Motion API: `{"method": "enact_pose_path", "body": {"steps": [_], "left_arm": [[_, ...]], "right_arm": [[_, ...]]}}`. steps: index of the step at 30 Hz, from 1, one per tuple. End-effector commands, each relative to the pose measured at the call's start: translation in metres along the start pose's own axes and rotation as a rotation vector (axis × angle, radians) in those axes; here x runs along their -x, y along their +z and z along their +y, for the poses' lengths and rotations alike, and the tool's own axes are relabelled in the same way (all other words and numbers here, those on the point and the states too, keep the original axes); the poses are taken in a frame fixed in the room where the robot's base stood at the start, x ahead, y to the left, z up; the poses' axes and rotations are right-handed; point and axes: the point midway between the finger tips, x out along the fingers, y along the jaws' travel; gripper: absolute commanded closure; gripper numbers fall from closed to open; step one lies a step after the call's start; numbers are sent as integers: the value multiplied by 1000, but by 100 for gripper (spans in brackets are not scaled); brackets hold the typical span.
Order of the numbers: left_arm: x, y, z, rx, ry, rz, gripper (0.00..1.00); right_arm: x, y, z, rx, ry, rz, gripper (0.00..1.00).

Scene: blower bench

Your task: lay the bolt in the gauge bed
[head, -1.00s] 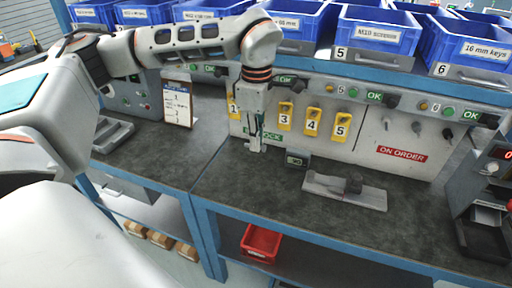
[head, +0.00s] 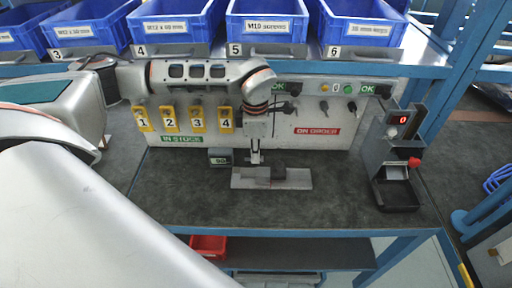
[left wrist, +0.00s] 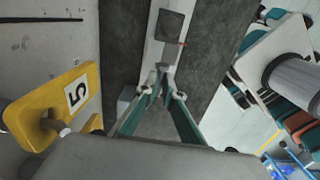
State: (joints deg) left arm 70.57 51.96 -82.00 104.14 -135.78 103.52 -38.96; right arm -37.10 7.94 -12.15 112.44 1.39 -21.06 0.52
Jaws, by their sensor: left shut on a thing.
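A flat grey plate with a dark block on it, which looks like the gauge bed (head: 298,179), lies on the bench mat. It also shows in the left wrist view (left wrist: 157,48), with the dark block (left wrist: 169,25) beyond my fingertips. My left gripper (head: 256,159) points down just above the plate's back edge, left of the block. In the left wrist view its fingers (left wrist: 164,88) come close together on something small, apparently the bolt, whose shape I cannot make out. I cannot tell whether it touches the plate. My right gripper is not in view.
A small dark readout box (head: 219,157) stands left of the plate. A grey device with a red display (head: 385,160) stands at the right. Yellow numbered tags (head: 197,119) hang on the back panel, below blue bins (head: 267,22). The mat in front is clear.

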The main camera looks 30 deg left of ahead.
Motion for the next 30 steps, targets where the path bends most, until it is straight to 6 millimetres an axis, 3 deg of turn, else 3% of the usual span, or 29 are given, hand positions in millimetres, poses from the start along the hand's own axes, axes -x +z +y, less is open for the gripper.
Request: {"method": "enact_pose_path", "body": {"steps": [12,30], "left_arm": [[1,0,0,-2,0,-1,100],[-55,0,0,-2,-1,1,100]], "right_arm": [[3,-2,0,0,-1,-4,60],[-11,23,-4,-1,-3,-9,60]]}}
